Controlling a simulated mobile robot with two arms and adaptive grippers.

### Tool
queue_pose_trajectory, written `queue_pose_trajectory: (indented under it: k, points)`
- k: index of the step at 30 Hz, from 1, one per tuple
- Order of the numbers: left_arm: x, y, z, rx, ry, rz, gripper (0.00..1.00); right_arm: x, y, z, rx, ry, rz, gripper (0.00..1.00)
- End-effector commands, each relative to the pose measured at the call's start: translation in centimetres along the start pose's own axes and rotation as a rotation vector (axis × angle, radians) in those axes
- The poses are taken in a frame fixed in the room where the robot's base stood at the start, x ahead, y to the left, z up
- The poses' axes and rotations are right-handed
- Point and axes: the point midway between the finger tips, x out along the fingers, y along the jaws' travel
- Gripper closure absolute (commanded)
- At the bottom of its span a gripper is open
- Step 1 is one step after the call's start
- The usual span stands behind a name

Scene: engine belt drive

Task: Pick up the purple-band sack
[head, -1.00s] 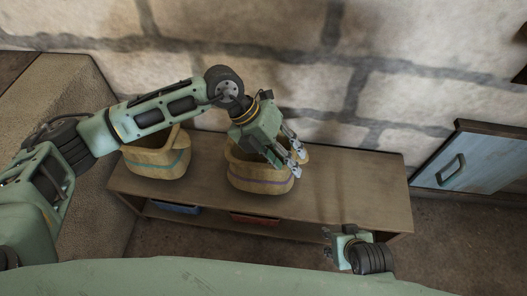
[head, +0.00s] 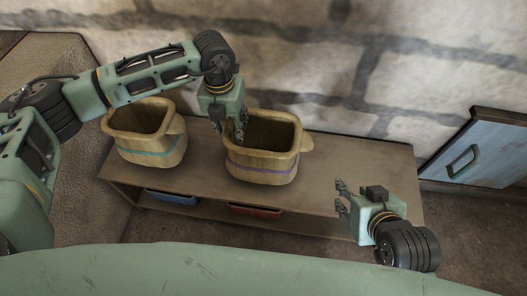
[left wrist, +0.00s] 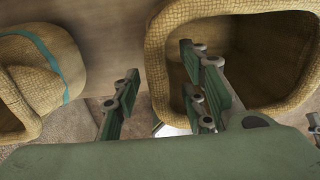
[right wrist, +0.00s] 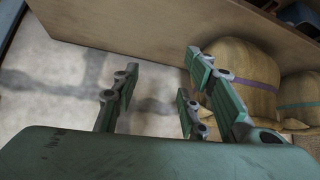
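The purple-band sack (head: 262,168) is an open, woven tan sack standing upright on a wooden bench, with a purple stripe round it. My left gripper (head: 230,130) points down at its left rim in the head view. In the left wrist view my left gripper (left wrist: 160,95) is open, with the rim of the purple-band sack (left wrist: 158,50) between its fingers: one side outside, the other over the opening. Whether the fingers touch the sack cannot be told. My right gripper (head: 345,200) is open and empty at the bench's right front, apart from the sack; it also shows in the right wrist view (right wrist: 158,95).
A teal-band sack (head: 148,148) stands on the bench (head: 205,192) to the left. A blue item (head: 172,197) and a red item (head: 255,210) lie on the lower shelf. A blue cabinet door (head: 485,150) is at right, a stone wall behind. The bench's right end is clear.

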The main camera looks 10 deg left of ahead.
Motion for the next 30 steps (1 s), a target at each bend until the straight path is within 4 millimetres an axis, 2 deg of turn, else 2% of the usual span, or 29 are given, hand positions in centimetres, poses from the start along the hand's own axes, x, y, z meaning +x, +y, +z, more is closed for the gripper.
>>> queue_pose_trajectory:
  k: [1, 8, 18, 21, 30]
  points:
    - [0.7, 0.0, -0.1, 0.0, 0.002, 0.0, 0.61, 0.2, -0.1, -0.6, -0.001, 0.028, -0.002, 0.6]
    - [1.9, 0.0, 0.1, 0.0, 0.0, -0.001, 0.61, 0.4, -0.3, -2.5, -0.002, 0.112, -0.006, 0.6]
    - [5.7, 0.2, 0.3, -0.001, 0.001, -0.001, 0.61, 0.0, -1.1, -8.6, -0.004, 0.393, -0.024, 0.6]
    - [6.3, 0.2, 0.3, -0.001, 0.001, -0.001, 0.61, -0.3, -1.3, -9.7, -0.004, 0.444, -0.027, 0.6]
    - [6.6, 0.2, 0.3, -0.001, 0.0, -0.001, 0.61, -0.6, -1.3, -10.3, -0.004, 0.469, -0.028, 0.6]
